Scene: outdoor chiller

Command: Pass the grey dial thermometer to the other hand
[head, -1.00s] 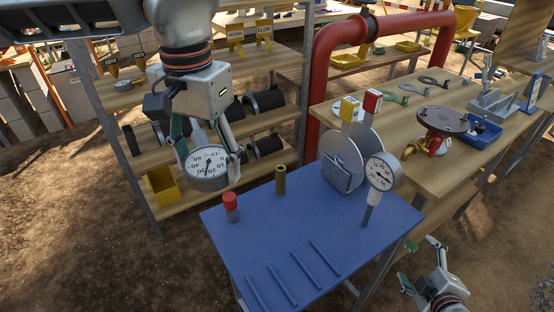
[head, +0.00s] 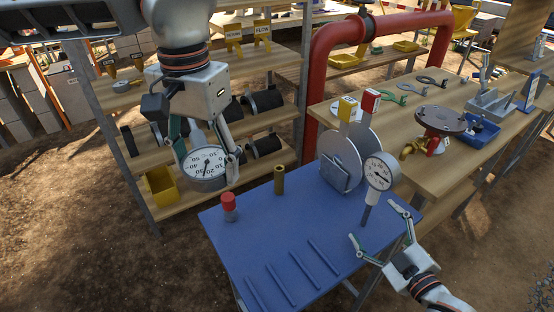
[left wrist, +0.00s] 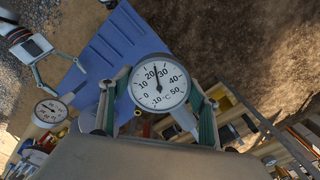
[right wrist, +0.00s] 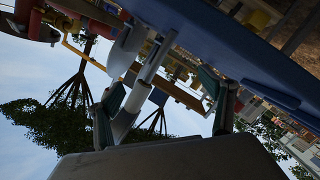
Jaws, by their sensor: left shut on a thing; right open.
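The grey dial thermometer (head: 205,168), with a round white face marked in °C, is in my left gripper (head: 207,158), high at the left of the blue table. In the left wrist view its dial (left wrist: 160,86) shows between the two fingers, and its grey stem slants down to the right. My left gripper is shut on it. My right gripper (head: 375,222) is open and empty at the blue table's right front edge, well apart from the held thermometer. In the right wrist view its fingers (right wrist: 165,85) are spread.
Another dial gauge (head: 381,172) stands upright on the blue table (head: 265,235), close to my right gripper. Grey discs (head: 338,162), a brass cylinder (head: 280,180) and a red-capped piece (head: 229,205) also stand there. A red pipe (head: 322,85) rises behind.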

